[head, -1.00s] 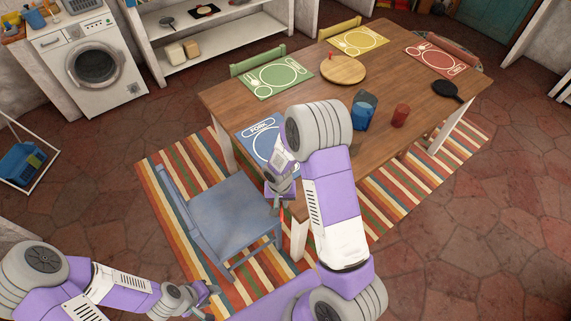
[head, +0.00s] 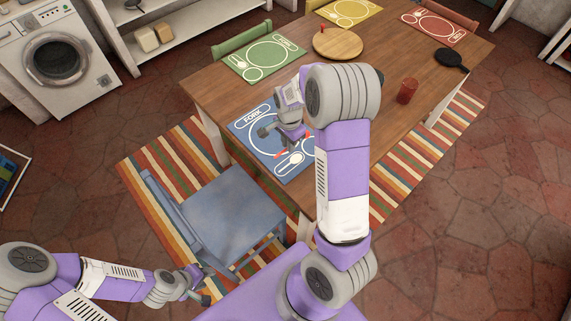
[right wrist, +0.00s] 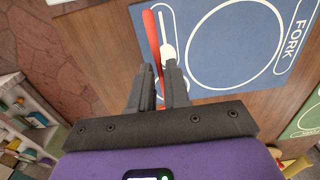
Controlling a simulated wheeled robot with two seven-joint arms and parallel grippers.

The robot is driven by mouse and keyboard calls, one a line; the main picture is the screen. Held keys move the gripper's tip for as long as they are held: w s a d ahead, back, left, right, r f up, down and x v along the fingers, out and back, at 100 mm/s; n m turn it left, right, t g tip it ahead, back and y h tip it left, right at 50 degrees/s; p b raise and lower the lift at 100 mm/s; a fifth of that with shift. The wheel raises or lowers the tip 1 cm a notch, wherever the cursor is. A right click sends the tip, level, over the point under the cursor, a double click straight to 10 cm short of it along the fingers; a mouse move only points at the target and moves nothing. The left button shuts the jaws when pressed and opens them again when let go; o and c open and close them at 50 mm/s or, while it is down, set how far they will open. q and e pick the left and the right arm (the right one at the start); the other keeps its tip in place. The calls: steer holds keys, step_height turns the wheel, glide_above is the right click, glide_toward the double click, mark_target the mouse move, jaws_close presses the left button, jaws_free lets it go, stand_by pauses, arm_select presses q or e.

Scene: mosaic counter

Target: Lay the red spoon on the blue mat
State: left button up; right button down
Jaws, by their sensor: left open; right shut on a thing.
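The red spoon shows as a thin red handle (right wrist: 152,40) in the right wrist view, held between the fingers of my right gripper (right wrist: 161,80). Its far end is hidden by the fingers. The blue mat (right wrist: 205,84) lies under it, with a white plate outline, a spoon outline and the word FORK. In the head view my right gripper (head: 285,143) is over the blue mat (head: 250,143), with small bits of red beside it. I cannot tell whether the spoon touches the mat. My left gripper (head: 200,287) is open and empty, low beside the blue chair.
The wooden table (head: 215,92) also holds a green mat (head: 237,69), a round board (head: 338,45), a red cup (head: 407,91) and a dark pan (head: 452,58). A blue chair (head: 225,210) stands at the near side. My right arm hides part of the tabletop.

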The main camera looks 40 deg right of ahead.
mark_target(287, 166)
steer(key=shift+w+f+b, duration=0.2)
steer(key=shift+f+b, duration=0.1)
steer(key=shift+f, duration=0.3)
steer(key=shift+w+f+b, duration=0.15)
steer(key=shift+f+b, duration=0.1)
steer(key=shift+f, duration=0.3)
arm_select(q)
steer(key=f, duration=0.1)
steer(key=f+b, duration=0.2)
steer(key=f, duration=0.1)
steer(key=shift+w+f, duration=0.1)
steer(key=shift+w, duration=0.2)
arm_select(e)
step_height(287, 166, down, 10)
steer(key=shift+r, duration=0.1)
steer(key=c, duration=1.1)
jaws_free()
arm_select(q)
steer(key=shift+f, duration=0.1)
